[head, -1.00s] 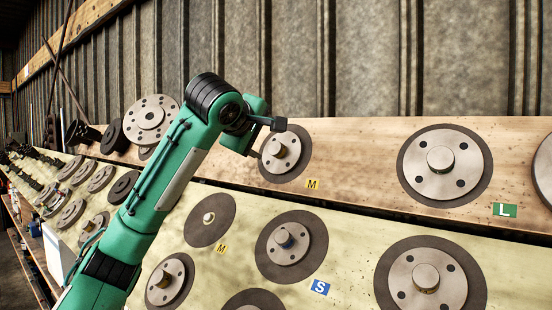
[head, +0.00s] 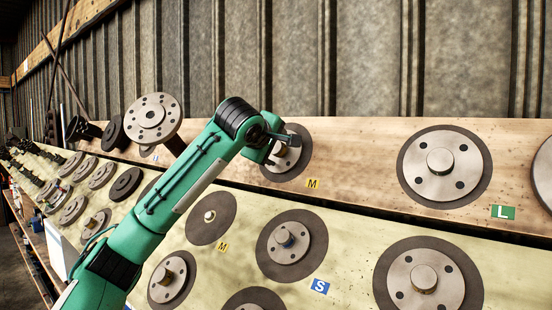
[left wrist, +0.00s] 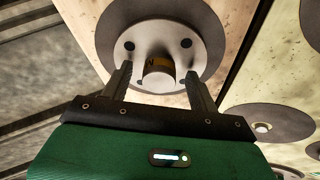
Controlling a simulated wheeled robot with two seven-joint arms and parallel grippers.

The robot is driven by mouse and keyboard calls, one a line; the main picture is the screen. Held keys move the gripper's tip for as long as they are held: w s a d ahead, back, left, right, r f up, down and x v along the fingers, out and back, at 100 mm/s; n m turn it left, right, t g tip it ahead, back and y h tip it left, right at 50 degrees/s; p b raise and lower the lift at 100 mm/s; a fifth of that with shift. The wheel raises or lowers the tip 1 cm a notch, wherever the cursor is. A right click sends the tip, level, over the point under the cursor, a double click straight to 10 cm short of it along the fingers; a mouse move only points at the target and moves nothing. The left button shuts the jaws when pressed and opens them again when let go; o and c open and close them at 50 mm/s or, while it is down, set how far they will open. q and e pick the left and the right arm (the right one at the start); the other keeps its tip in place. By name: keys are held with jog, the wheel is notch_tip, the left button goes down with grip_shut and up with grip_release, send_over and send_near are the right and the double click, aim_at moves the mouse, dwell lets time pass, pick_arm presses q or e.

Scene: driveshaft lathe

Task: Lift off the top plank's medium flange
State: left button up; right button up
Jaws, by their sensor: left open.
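The medium flange (head: 279,155) sits on a dark round pad on the upper wooden plank (head: 345,150), beside a yellow M label (head: 313,184). My left gripper (head: 277,143) is in front of it and hides part of its disc. In the left wrist view the flange (left wrist: 158,32) shows its grey disc, bolt holes and central hub (left wrist: 158,72) with a yellow-brown marked band. My left gripper (left wrist: 158,82) is open, with one fingertip on each side of the hub. Contact with the hub cannot be told. My right gripper is not in view.
A large flange (head: 441,161) with a green L label (head: 503,212) is to the right on the same plank. The lower pale board holds several flanges, including one by a blue S label (head: 320,286). A corrugated wall (head: 350,60) stands behind.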

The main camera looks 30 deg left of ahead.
pick_arm(q)
grip_shut()
jog(key=shift+r, duration=0.1)
jog(key=shift+s, duration=0.15)
jog(key=shift+s+a+r+b, duration=0.15)
jog(key=shift+s+r, duration=0.25)
jog(key=shift+s, duration=0.45)
jog(key=shift+s+r+b, duration=0.1)
jog(key=shift+s+r, duration=0.35)
jog(key=shift+s, duration=0.4)
jog(key=shift+s+a+r+b, duration=0.15)
jog(key=shift+s+r, duration=0.25)
jog(key=shift+s, duration=0.45)
jog(key=s+r, duration=0.4)
jog(key=shift+s+p, duration=0.25)
jog(key=shift+p, duration=0.15)
jog(key=shift+a, duration=0.15)
